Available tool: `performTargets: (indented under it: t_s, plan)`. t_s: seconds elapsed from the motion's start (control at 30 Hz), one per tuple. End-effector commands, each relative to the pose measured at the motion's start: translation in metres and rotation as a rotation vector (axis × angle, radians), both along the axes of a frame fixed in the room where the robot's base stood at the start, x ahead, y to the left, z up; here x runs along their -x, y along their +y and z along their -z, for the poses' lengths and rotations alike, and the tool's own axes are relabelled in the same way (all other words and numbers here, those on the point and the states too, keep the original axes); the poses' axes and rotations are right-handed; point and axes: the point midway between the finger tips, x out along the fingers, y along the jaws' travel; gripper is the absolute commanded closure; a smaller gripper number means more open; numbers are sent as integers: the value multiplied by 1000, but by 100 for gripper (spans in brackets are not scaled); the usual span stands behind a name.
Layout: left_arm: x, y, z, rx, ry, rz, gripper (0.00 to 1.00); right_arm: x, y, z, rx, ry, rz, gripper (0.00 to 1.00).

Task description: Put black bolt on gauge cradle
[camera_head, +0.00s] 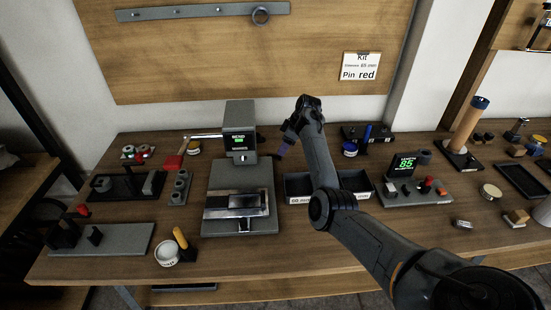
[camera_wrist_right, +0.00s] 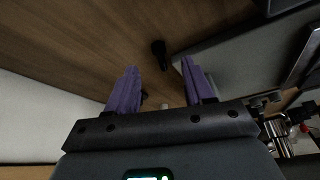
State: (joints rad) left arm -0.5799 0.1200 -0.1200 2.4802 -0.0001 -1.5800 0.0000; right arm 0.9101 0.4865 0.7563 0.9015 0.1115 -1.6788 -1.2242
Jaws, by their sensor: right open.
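A small black piece that looks like the black bolt (camera_wrist_right: 159,52) lies on the wooden bench in the right wrist view, beside the edge of a grey plate. I cannot clearly make it out in the head view. The grey gauge (camera_head: 240,128) with a green-lit screen stands at mid-bench, and a metal cradle (camera_head: 222,201) sits on its base. My right gripper (camera_head: 283,149) is just right of the gauge. Its purple fingers, also in the right wrist view (camera_wrist_right: 160,82), are apart and empty, with the black piece beyond their tips. My left gripper is not in view.
A black bin (camera_head: 298,184) stands right of the gauge, partly behind my right arm. A grey holder (camera_head: 180,188) and a white cup (camera_head: 167,253) stand left. A console reading 85 (camera_head: 403,166) stands right. Bare wood lies along the front edge (camera_head: 280,258).

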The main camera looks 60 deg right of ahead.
Motion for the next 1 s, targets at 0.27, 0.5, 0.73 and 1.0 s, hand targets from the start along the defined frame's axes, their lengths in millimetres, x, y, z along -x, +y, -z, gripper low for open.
performTargets:
  t_s: [0.27, 0.5, 0.73, 1.0]
  plan:
    - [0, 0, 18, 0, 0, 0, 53, -10, 2, 37, -1, 1, -2, 48]
    - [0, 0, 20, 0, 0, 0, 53, -13, 3, 43, 1, 1, -1, 48]
    - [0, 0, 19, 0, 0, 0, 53, -13, 3, 43, 1, 1, -1, 60]
    - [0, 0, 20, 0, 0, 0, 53, -13, 3, 43, 1, 1, -1, 100]
